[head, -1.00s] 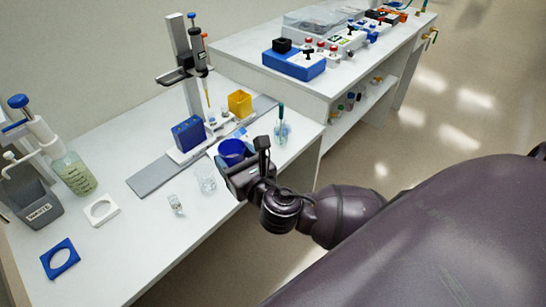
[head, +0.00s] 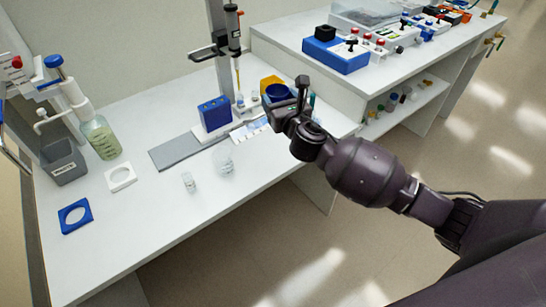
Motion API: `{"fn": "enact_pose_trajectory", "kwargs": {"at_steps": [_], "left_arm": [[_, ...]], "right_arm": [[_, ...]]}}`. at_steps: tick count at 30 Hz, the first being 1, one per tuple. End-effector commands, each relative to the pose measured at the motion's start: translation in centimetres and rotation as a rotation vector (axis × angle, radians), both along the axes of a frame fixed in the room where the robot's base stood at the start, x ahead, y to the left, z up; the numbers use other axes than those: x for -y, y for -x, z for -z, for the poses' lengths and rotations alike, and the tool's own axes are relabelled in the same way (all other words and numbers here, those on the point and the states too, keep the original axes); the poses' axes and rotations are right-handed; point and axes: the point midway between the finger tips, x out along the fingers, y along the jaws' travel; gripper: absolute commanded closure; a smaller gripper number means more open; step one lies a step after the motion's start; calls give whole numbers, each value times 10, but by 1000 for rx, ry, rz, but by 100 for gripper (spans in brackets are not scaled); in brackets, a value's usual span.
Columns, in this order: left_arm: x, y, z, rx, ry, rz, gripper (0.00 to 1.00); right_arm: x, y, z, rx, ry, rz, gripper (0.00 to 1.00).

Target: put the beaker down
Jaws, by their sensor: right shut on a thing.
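The blue beaker (head: 276,92), a round open-topped vessel, is at my right gripper (head: 286,101), at the right end of the bench. The right gripper is shut on it, and the jaws and wrist hide much of its side. It appears upright, in front of the yellow box (head: 268,80). I cannot tell whether its base touches the bench top (head: 150,235). My left gripper is not in view.
A blue box (head: 215,113) and a pipette stand (head: 222,65) are left of the beaker. A clear glass beaker (head: 223,161) and a small vial (head: 189,182) stand nearer the front. A waste bin (head: 64,162) is at the left. The front middle of the bench is clear.

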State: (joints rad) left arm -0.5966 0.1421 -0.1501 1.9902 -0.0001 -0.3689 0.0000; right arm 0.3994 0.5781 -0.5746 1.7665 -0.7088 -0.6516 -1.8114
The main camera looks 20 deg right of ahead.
Motion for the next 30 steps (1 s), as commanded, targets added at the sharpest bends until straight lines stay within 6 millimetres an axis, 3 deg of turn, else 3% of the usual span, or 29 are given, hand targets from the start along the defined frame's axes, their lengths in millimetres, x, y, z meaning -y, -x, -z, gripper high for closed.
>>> {"fn": "enact_pose_trajectory", "kwargs": {"at_steps": [3,10,17,30], "left_arm": [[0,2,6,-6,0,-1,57],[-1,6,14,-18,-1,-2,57],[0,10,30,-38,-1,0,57],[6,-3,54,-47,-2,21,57]], "right_arm": [[-1,-22,-1,0,-6,-8,63],[-2,-35,7,-4,-14,-15,63],[-2,-35,57,-10,-14,-13,63],[-2,-34,144,-11,-15,-14,63]]}}
